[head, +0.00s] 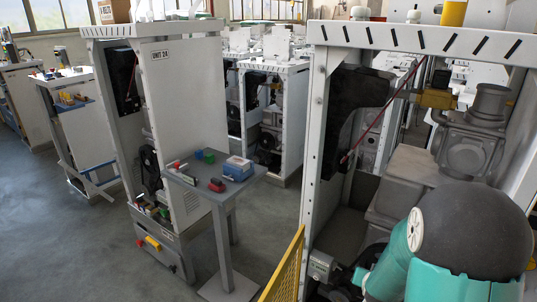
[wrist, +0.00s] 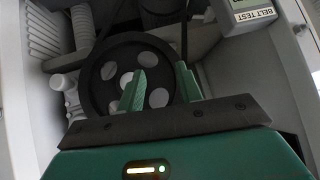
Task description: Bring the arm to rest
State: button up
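My gripper (wrist: 161,72) shows in the wrist view with two green fingers standing apart. It is open, and nothing shows between the fingers. A black pulley wheel (wrist: 95,85) with round holes is behind the fingers; I cannot tell whether they touch it. In the head view my teal arm with its dark rounded joint fills the lower right, in front of an open dispenser frame (head: 312,150). My gripper is hidden in that view.
A grey belt tester (wrist: 262,17) is at the upper right in the wrist view, near a white wall. In the head view, a yellow guard (head: 286,268) stands before the frame. A small grey table (head: 226,208) holds coloured parts. Open floor (head: 50,235) lies left.

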jog(key=s+a+r+n+y, duration=0.1)
jog(key=s+a+r, duration=0.1)
jog(key=a+r, duration=0.5)
jog(key=s+a+r+n+g+y, duration=0.1)
jog(key=s+a+r, duration=0.3)
jog(key=s+r, duration=0.5)
jog(key=s+a+r+n+g+y, duration=0.1)
jog(key=s+a+r+n+g, duration=0.1)
jog(key=s+r, duration=0.7)
jog(key=s+a+n, duration=0.1)
jog(key=s, duration=0.2)
jog(key=shift+s+a+n, duration=0.3)
jog(key=shift+a, duration=0.05)
